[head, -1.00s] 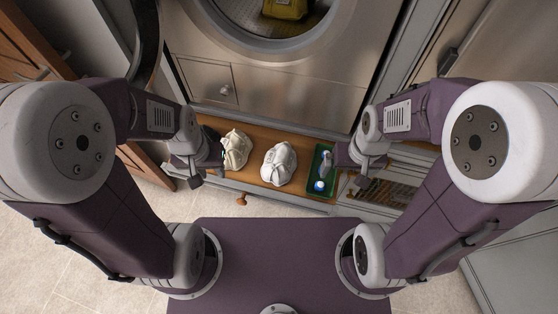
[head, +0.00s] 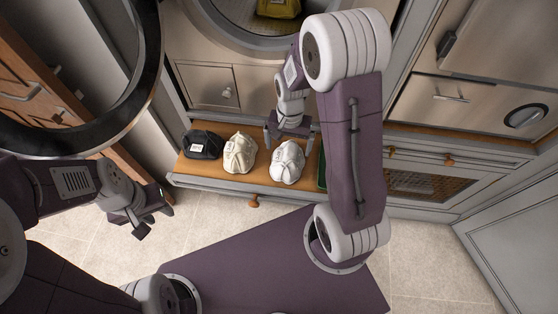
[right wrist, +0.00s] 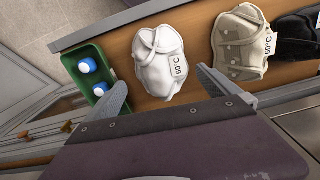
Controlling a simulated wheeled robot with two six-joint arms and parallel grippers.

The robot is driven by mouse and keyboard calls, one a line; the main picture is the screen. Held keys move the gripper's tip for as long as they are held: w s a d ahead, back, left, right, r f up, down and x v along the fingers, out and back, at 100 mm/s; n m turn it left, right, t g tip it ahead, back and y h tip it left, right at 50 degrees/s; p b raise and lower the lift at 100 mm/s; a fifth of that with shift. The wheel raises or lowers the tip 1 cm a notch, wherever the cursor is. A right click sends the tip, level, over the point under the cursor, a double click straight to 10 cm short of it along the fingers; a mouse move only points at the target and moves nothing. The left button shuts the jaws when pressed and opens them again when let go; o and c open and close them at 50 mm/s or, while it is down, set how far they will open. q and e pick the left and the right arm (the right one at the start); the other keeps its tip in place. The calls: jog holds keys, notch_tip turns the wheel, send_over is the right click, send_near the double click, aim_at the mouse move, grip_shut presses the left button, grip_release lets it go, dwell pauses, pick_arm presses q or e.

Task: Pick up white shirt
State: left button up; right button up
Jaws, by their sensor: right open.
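The white shirt (head: 287,163) is a bundled white cloth on the wooden bench, with a label that reads 60°C in the right wrist view (right wrist: 158,65). My right gripper (head: 287,138) is at the shirt's far side in the head view, open and empty. In the right wrist view its two fingers (right wrist: 162,80) stand apart, on either side of the shirt's near edge; I cannot tell whether they touch it. My left gripper (head: 155,220) is open and empty over the floor, left of and in front of the bench.
A cream bundle (head: 239,153) and a black bundle (head: 203,144) lie left of the shirt on the bench (head: 262,186). A green tray (right wrist: 82,58) with blue-and-white bottles (right wrist: 88,66) is on its other side. A washer with a yellow item (head: 279,8) is behind.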

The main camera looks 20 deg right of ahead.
aim_at(287, 153)
jog(key=f, duration=0.3)
jog(key=shift+a+f, duration=0.2)
jog(key=shift+f, duration=0.15)
jog(key=f, duration=0.3)
jog(key=f+b, duration=0.1)
jog(key=shift+d+f, duration=0.35)
jog(key=shift+w+f, duration=0.1)
jog(key=shift+f, duration=0.15)
jog(key=c, duration=1.3)
